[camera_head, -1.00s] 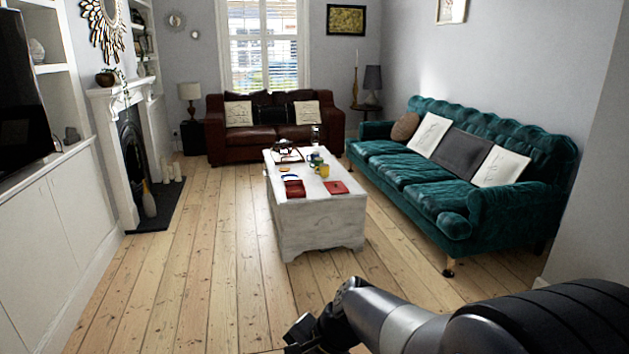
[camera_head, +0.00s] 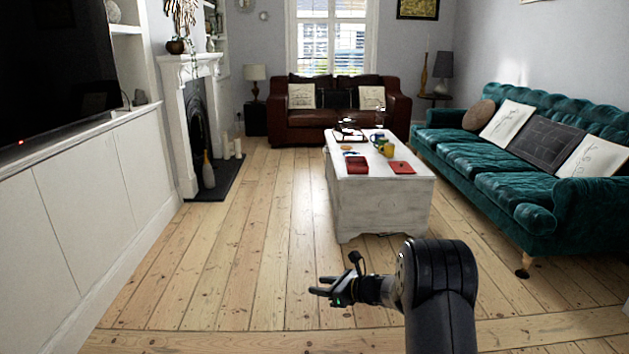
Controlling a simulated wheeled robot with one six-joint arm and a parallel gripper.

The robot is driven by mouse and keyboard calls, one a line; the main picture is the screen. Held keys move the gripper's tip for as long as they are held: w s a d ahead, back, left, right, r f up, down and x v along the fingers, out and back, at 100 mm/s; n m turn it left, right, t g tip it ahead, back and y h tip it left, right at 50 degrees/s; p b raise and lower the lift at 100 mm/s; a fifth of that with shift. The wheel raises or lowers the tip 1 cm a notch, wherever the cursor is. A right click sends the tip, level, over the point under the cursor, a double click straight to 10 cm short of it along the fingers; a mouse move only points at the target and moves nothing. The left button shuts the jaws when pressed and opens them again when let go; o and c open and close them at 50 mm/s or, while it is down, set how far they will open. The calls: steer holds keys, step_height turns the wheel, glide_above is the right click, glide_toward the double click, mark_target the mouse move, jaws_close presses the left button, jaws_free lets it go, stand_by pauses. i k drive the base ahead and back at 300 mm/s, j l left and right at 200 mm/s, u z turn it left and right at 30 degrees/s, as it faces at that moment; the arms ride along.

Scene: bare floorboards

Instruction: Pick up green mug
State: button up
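A small green mug (camera_head: 378,139) stands on the white coffee table (camera_head: 382,205), among other items toward the table's right side. A yellow mug (camera_head: 389,150) stands just in front of it and to the right, and may hide part of it. My gripper (camera_head: 316,286) is low in the picture over the floorboards, in front of the table and well apart from the mugs. Its fingers point left and look parted, with nothing between them.
A red book (camera_head: 401,168) and a dark red item (camera_head: 356,165) lie on the table's near end. A teal sofa (camera_head: 500,180) stands to the right, close to the table. White cabinets (camera_head: 90,190) line the left. The floor between cabinets and table is clear.

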mark_target(381, 144)
steer(key=i+j+u, duration=0.15)
steer(key=i, duration=0.95)
steer(key=i+l+u, duration=0.15)
steer(key=i, duration=0.9)
steer(key=i+l+u, duration=0.15)
steer(key=i, duration=0.95)
steer(key=i+j, duration=0.15)
steer(key=i, duration=0.75)
steer(key=i+j+u, duration=0.15)
steer(key=i, duration=0.75)
steer(key=i+l+z, duration=0.1)
steer(key=i+z, duration=0.2)
steer(key=z, duration=0.15)
steer(key=i+z, duration=0.25)
steer(key=z, duration=0.15)
steer(key=i+j+z, duration=0.1)
steer(key=i+z, duration=0.2)
steer(key=z, duration=0.15)
steer(key=i+j+z, duration=0.2)
steer(key=z, duration=0.25)
steer(key=i+z, duration=0.2)
steer(key=z, duration=0.2)
steer(key=i+z, duration=0.35)
steer(key=i+j+z, duration=0.1)
steer(key=z, duration=0.3)
steer(key=i+j+z, duration=0.15)
steer(key=z, duration=0.25)
